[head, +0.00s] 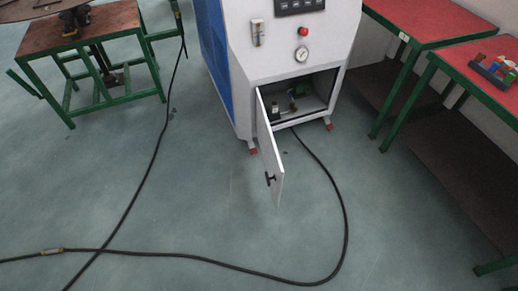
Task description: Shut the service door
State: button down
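The service door (268,151) is a white panel at the lower front of the white and blue gas generator (262,62). It stands wide open, swung out toward me from the left side of the opening. A dark handle (271,179) sits near its outer edge. The open compartment (312,93) shows small fittings inside, partly in shadow. My gripper is not in view.
A black hose (344,210) runs from under the generator and loops across the floor in front of the door. Red-topped tables (430,18) with green legs stand at the right. A green-framed workbench (80,38) is at the upper left. The middle floor is otherwise clear.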

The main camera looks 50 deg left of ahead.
aim_at(274, 166)
jog(key=u, duration=2.2)
jog(key=k, duration=0.5)
jog(key=u, duration=0.5)
jog(key=k, duration=0.75)
jog(key=z, duration=0.4)
jog(key=i, duration=1.25)
jog(key=u, duration=0.75)
jog(key=i, duration=0.45)
jog(key=u, duration=0.55)
